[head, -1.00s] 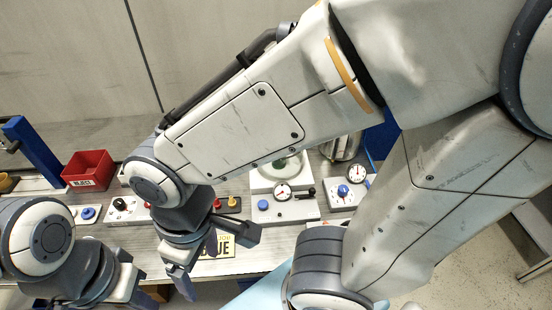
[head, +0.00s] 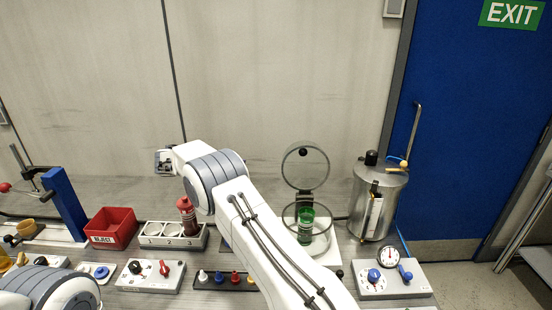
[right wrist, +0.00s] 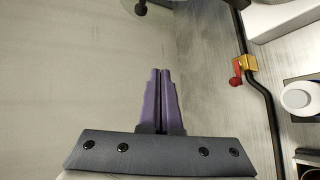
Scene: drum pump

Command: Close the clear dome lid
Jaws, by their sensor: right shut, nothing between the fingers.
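A green cup (head: 306,222) stands inside the base. My right arm reaches up from the bottom centre of the head view, left of the lid, and its gripper cannot be made out there. In the right wrist view my right gripper (right wrist: 160,72) is shut and empty, its fingertips against a plain pale background, apart from any object. The dome lid is not recognisable in that view. My left gripper is out of view.
A silver drum (head: 378,205) stands right of the dome, and a gauge panel (head: 390,283) in front of it. A red reject bin (head: 112,230) and blue post (head: 65,205) are at left.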

